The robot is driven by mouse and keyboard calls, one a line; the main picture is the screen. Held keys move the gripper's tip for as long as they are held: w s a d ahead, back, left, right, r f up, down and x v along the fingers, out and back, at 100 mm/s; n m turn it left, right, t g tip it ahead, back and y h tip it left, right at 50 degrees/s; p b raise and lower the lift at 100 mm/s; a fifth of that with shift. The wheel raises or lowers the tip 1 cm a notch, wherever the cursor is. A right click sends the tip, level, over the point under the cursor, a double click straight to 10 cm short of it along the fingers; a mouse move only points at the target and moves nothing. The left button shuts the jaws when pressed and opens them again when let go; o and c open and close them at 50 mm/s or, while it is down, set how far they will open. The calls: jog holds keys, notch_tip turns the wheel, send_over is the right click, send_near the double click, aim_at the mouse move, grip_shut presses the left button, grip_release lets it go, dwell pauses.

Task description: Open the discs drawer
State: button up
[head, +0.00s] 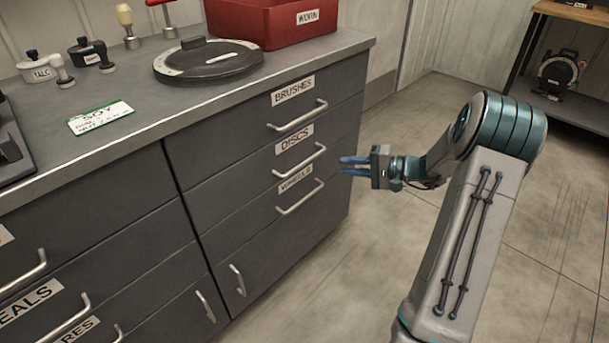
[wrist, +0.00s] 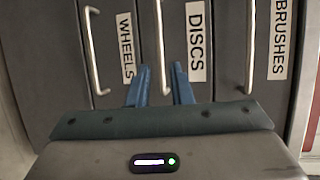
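The discs drawer (head: 240,175) is the middle one of three in the right-hand stack of the grey cabinet, and it looks closed. Its silver bar handle (head: 300,161) sits below the DISCS label (head: 294,139). In the wrist view the discs handle (wrist: 161,45) runs up the picture, with the DISCS label (wrist: 197,42) to its right. My gripper (head: 352,164) is to the right of the handle, pointing at the drawer fronts. Its blue fingers (wrist: 160,85) are apart, with the lower end of the handle between them in the picture. I cannot tell the remaining gap in depth.
The brushes drawer handle (head: 298,115) is above and the wheels drawer handle (head: 300,197) below, both close by. A red bin (head: 260,22) and a round black disc-shaped device (head: 209,62) stand on the counter.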

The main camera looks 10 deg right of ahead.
aim_at(304, 163)
jog(key=b+x, duration=0.1)
jog(key=x, duration=0.3)
jog(key=b+x, duration=0.1)
jog(key=x, duration=0.4)
jog(key=b+x, duration=0.1)
jog(key=x, duration=0.3)
jog(key=shift+w+a+f, duration=0.15)
jog(key=shift+w, duration=0.3)
jog(key=shift+c, duration=0.2)
grip_shut()
